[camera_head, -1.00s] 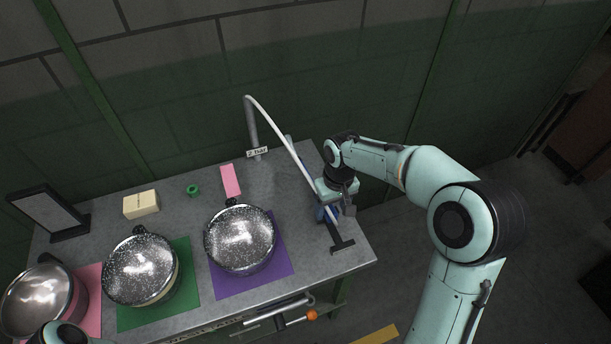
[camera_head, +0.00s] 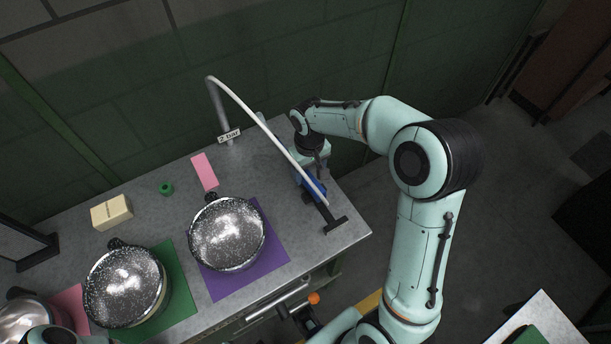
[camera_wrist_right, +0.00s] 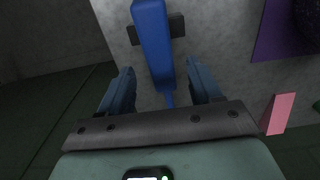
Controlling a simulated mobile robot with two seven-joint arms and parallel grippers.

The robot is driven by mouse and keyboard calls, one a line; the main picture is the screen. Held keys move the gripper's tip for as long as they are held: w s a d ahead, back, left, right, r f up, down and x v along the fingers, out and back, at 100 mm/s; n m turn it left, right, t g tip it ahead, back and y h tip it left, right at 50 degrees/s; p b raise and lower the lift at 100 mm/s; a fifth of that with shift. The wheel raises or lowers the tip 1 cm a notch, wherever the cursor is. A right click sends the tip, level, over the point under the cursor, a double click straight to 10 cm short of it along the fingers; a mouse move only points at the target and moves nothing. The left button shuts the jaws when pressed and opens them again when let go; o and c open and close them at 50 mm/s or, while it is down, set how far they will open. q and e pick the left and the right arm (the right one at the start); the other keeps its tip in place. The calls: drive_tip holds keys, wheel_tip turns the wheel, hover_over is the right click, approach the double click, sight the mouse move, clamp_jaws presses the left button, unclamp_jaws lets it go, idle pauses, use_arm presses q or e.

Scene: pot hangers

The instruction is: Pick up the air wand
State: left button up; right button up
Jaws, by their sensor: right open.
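The air wand (camera_head: 311,186) has a blue body and lies near the right end of the grey workbench. A white hose (camera_head: 262,125) arches down to it from a grey post. My right gripper (camera_head: 316,165) is just above the wand and partly hides it in the head view. In the right wrist view the blue wand (camera_wrist_right: 153,40) runs between the two spread fingers of the open gripper (camera_wrist_right: 160,75), with a gap on each side. A dark T-shaped stand (camera_head: 335,222) shows at the wand's front end.
A speckled pot (camera_head: 228,235) stands on a purple mat (camera_head: 275,262) left of the wand, another pot (camera_head: 125,285) on a green mat (camera_head: 182,300). A pink block (camera_head: 204,171), green ring (camera_head: 166,188) and cream box (camera_head: 111,212) lie behind them. A wall closes off the back.

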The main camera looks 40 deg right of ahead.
sight(308, 176)
drive_tip(key=f, duration=0.4)
drive_tip(key=shift+w+f, duration=0.25)
drive_tip(key=shift+f, duration=0.1)
